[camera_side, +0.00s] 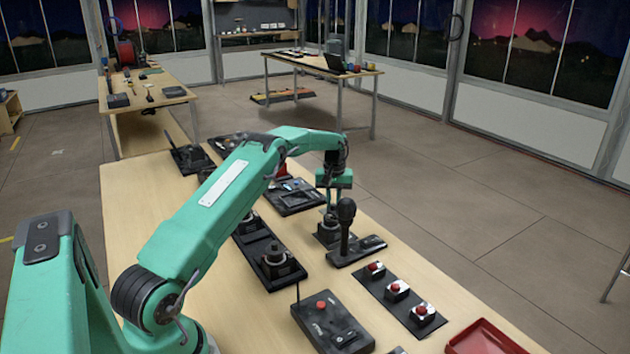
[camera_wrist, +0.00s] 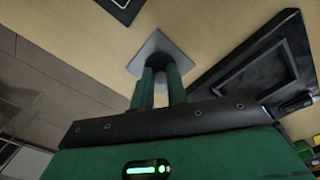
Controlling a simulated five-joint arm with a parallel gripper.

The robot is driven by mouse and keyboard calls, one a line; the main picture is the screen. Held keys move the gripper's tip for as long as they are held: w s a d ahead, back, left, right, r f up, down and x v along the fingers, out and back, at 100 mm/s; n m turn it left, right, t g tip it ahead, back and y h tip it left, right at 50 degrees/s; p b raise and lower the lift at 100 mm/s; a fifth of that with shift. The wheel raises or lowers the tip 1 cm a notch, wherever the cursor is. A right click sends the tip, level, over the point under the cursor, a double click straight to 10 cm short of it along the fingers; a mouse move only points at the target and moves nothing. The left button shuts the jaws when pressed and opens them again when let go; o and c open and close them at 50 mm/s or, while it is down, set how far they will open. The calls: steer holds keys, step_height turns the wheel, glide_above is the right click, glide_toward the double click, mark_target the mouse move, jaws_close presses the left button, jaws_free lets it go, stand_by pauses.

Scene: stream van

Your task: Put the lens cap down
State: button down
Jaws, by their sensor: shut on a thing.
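My gripper (camera_side: 331,208) points down over the table's right part in the side view, behind a black microphone-like stand (camera_side: 345,222) that partly hides its tips. The fingertips are over a grey square plate (camera_wrist: 158,45) on the table. In the side view a dark block (camera_side: 328,238) is below the gripper; I cannot tell whether the held thing touches it.
A black tray-like device (camera_wrist: 255,70) lies right of the fingers in the wrist view. On the wooden table (camera_side: 135,205) stand a control box with a red button (camera_side: 335,325), a strip of red buttons (camera_side: 397,291), a black knob unit (camera_side: 274,262) and a red tray (camera_side: 485,340).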

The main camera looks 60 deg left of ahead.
mark_target(334, 205)
steer(key=shift+f, duration=0.15)
steer(key=c, duration=1.4)
jaws_free()
step_height(334, 205, up, 12)
steer(key=shift+r, duration=0.15)
